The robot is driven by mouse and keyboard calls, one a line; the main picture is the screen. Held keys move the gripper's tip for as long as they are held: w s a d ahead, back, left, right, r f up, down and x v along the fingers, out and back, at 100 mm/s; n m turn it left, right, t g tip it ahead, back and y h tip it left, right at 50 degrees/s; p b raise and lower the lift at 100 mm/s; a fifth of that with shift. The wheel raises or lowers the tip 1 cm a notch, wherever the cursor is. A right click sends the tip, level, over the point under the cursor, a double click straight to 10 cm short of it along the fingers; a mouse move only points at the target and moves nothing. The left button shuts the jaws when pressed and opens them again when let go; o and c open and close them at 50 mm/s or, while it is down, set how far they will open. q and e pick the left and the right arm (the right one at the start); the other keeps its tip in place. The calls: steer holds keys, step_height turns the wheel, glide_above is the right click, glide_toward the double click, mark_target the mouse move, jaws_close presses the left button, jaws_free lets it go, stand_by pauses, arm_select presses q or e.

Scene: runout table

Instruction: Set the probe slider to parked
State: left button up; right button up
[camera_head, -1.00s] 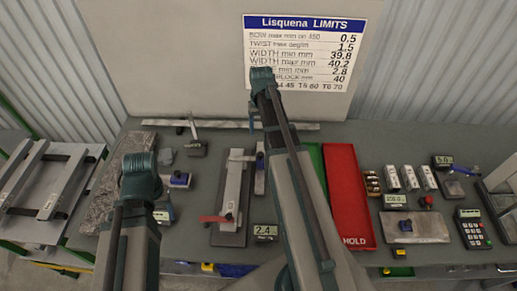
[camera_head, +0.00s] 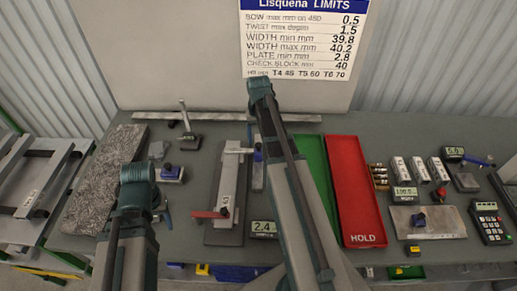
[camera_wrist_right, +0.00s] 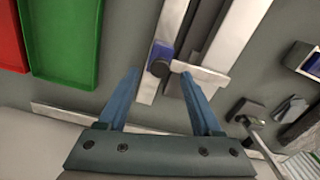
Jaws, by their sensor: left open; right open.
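A blue block with a dark knob (camera_wrist_right: 162,57), apparently the probe slider, sits on a narrow pale rail (camera_wrist_right: 174,22) in the right wrist view. It also shows in the head view (camera_head: 258,156), beside the long clamp fixture (camera_head: 228,190) and partly behind my right arm. My right gripper (camera_wrist_right: 159,75) is open, its blue fingers either side of the rail's end near the block. I cannot tell whether they touch it. In the head view its fingers are mostly hidden by the arm. My left gripper (camera_head: 167,216) is mostly hidden behind its wrist, left of the fixture; one blue finger shows.
A display reading 2.4 (camera_head: 263,227) stands at the fixture's front. A green tray (camera_head: 312,165) and a red HOLD tray (camera_head: 356,190) lie to the right. A stand (camera_head: 187,130) and a long metal bar (camera_head: 220,117) lie at the back. A rough slab (camera_head: 100,185) lies left.

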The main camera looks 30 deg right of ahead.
mark_target(244, 151)
steer(key=shift+f+b, duration=0.9)
steer(key=shift+f, duration=0.55)
arm_select(q)
step_height(244, 151, down, 3)
steer(key=shift+r, duration=0.1)
arm_select(e)
steer(key=shift+r, duration=0.1)
jaws_close()
